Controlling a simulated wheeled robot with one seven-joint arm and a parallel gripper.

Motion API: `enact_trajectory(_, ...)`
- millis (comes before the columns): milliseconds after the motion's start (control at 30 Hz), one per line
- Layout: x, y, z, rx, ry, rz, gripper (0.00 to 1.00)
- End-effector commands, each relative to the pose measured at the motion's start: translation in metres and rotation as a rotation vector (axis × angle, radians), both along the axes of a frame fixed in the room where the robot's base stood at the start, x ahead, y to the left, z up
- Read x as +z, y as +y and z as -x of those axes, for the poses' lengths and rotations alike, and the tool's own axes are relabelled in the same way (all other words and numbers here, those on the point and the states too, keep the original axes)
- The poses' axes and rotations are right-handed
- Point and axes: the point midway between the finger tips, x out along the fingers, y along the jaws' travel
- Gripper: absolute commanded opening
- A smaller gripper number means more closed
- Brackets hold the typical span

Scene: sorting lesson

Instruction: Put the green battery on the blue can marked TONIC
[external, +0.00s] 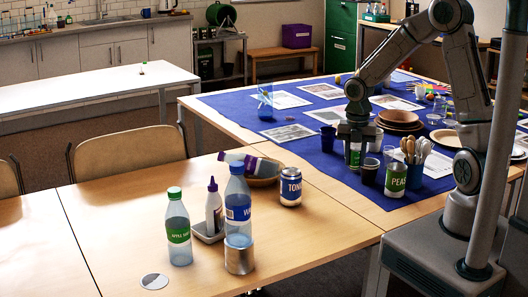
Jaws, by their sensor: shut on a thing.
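The blue can marked TONIC (290,188) stands upright on the near wooden table, beside a wicker basket. My gripper (355,151) points down over the blue cloth, to the right of and beyond the can. It is shut on a small green cylinder (355,158), partly hidden by the fingers. It looks like the green battery, but its markings are too small to read. I cannot tell whether its lower end touches the cloth. The top of the TONIC can looks bare.
A dark cup (370,171) and a PEAS can (395,180) stand close to my gripper. Stacked wooden bowls (398,119) stand behind it. A blue-labelled bottle (238,207) on a metal tin, a basket (264,180) and a green-capped bottle (178,228) stand left of the TONIC can.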

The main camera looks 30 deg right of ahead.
Motion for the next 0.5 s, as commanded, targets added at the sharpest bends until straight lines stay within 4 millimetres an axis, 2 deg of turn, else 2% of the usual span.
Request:
enact_trajectory(33, 0.008, 0.003, -0.017, -0.005, -0.005, -0.002, 0.04)
enact_trajectory(200, 0.036, 0.008, -0.064, -0.018, -0.004, -0.002, 0.04)
enact_trajectory(333, 0.056, 0.011, -0.09, -0.026, 0.0, -0.004, 0.04)
enact_trajectory(500, 0.073, 0.013, -0.109, -0.03, 0.004, -0.005, 0.04)
